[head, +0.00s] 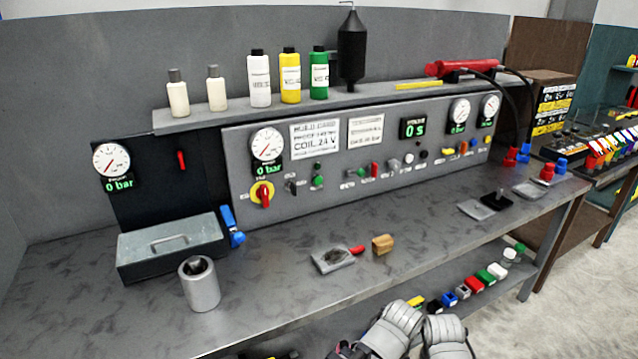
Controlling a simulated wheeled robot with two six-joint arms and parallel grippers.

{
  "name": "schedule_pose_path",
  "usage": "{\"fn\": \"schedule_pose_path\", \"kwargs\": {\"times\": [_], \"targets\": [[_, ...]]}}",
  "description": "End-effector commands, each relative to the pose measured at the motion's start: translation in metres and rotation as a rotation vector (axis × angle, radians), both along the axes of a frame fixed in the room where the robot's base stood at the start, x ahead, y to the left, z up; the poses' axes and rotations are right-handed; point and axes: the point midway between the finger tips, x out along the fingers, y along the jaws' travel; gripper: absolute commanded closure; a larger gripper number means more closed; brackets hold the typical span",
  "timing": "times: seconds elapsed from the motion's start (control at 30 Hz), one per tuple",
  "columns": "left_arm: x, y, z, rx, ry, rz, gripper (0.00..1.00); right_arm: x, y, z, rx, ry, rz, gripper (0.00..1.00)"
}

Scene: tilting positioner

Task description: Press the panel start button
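The grey control panel (335,205) stands upright along the back of the workbench. A red-and-yellow rotary switch (263,194) sits at the panel's left. The green display (413,128) reads 0 S. Grey rounded parts of my arms show at the bottom edge, well below the panel; neither gripper can be made out.
On the bench (130,310) stand a grey lidded box (170,255), a metal cylinder (200,285), a small plate with a red handle (333,259) and a brown block (382,244). Bottles (260,80) line the shelf above. Bench space in front of the panel's middle is mostly clear.

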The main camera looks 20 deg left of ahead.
Motion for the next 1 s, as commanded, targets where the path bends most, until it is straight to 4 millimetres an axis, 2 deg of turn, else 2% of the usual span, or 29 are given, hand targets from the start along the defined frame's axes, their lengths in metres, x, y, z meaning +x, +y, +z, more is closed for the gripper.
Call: {"fn": "schedule_pose_path", "kwargs": {"times": [0.03, 0.23, 1.0], "targets": [[0.0000, 0.0000, 0.0000, 0.000, 0.000, 0.000, 0.79, 0.0000, 0.0000, 0.0000, 0.000, 0.000, 0.000, 0.38], [0.0000, 0.0000, 0.0000, 0.000, 0.000, 0.000, 1.00, 0.0000, 0.0000, 0.0000, 0.000, 0.000, 0.000, 0.38], [0.0000, 0.0000, 0.0000, 0.000, 0.000, 0.000, 1.00, 0.0000, 0.0000, 0.0000, 0.000, 0.000, 0.000, 0.38]]}}
